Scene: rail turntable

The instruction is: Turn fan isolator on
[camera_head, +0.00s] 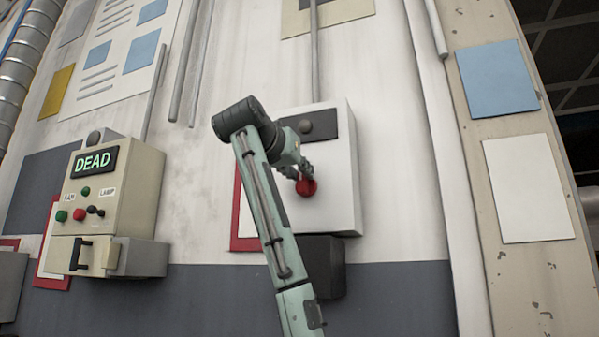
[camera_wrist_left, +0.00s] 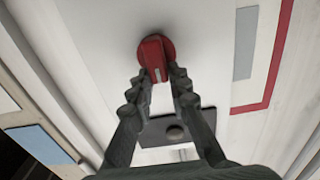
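The fan isolator appears to be the white box (camera_head: 340,190) on the wall, with a red rotary knob (camera_head: 306,187) on its front. My left gripper (camera_head: 300,178) reaches the knob from the upper left. In the left wrist view, the red knob (camera_wrist_left: 156,50) has a raised bar, and the fingertips of my left gripper (camera_wrist_left: 160,75) sit close on either side of it. The fingers are drawn well together and look shut on the bar, though contact is partly hidden. My right gripper is in neither view.
A beige control box (camera_head: 130,195) at left has a lit "DEAD" display (camera_head: 95,162), green and red buttons, a black switch and FAN and LAMP labels. A dark box (camera_head: 325,265) hangs below the white box. Pipes and a wall post flank it.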

